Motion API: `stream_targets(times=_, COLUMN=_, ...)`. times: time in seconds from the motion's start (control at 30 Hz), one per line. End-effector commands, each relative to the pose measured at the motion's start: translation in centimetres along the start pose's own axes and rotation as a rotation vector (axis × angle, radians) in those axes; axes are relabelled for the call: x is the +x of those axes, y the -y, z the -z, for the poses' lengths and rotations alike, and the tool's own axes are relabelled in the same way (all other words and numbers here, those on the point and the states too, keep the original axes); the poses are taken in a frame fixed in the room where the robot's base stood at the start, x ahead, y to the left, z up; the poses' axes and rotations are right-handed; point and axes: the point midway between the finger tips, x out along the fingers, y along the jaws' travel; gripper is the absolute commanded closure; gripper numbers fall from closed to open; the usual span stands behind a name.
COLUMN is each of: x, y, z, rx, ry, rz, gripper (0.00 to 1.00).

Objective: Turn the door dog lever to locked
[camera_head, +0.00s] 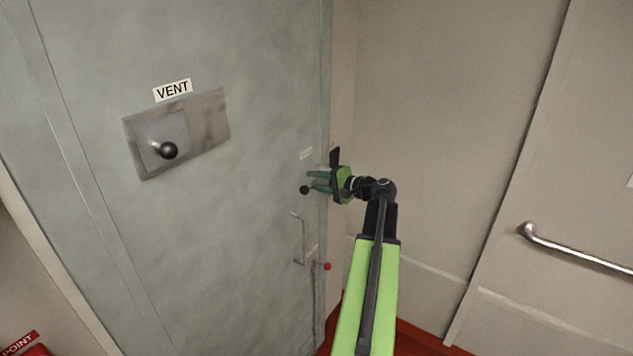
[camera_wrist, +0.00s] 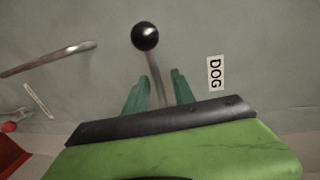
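The dog lever is a metal rod with a black ball knob (camera_head: 304,190) on the grey door (camera_head: 230,230), below a small label. In the wrist view the knob (camera_wrist: 145,36) is beyond my fingertips, and its rod runs back between the two green fingers. The label beside it reads DOG (camera_wrist: 215,73). My gripper (camera_head: 318,182) is at the door's right edge, with its fingers apart on either side of the rod. A gap shows between each finger and the rod. The lever's pivot is hidden behind my gripper.
A metal pull handle (camera_head: 302,240) and a red-knobbed lever (camera_head: 327,266) are below the dog lever. A VENT panel (camera_head: 210,118) with a black knob is at upper left. A handrail (camera_head: 570,252) is on the right wall. A red POINT sign (camera_head: 20,343) is at lower left.

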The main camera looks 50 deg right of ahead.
Motion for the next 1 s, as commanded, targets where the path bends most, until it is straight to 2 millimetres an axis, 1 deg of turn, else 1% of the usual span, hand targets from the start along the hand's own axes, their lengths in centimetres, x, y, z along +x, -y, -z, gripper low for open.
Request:
stream_targets(times=0.13, x=-0.3, y=0.0, z=0.1, rx=0.000, ry=-0.002, rz=0.000, gripper=0.69)
stream_targets(times=0.23, x=-1.5, y=0.1, z=0.1, rx=0.000, ry=-0.005, rz=0.000, gripper=0.69)
stream_targets(times=0.37, x=-4.6, y=0.2, z=0.1, rx=0.002, ry=-0.007, rz=0.000, gripper=0.69)
stream_targets(times=0.6, x=-11.5, y=0.2, z=0.2, rx=0.001, ry=-0.006, rz=0.000, gripper=0.69)
stream_targets(times=0.7, x=-13.9, y=0.1, z=0.2, rx=0.002, ry=-0.005, rz=0.000, gripper=0.69)
stream_targets(times=0.83, x=-16.2, y=0.1, z=0.2, rx=0.002, ry=-0.003, rz=0.000, gripper=0.69)
stream_targets(times=0.9, x=-16.9, y=0.0, z=0.2, rx=0.001, ry=-0.002, rz=0.000, gripper=0.69)
stream_targets(times=1.0, x=-17.4, y=-0.1, z=0.1, rx=0.001, ry=-0.002, rz=0.000, gripper=0.69)
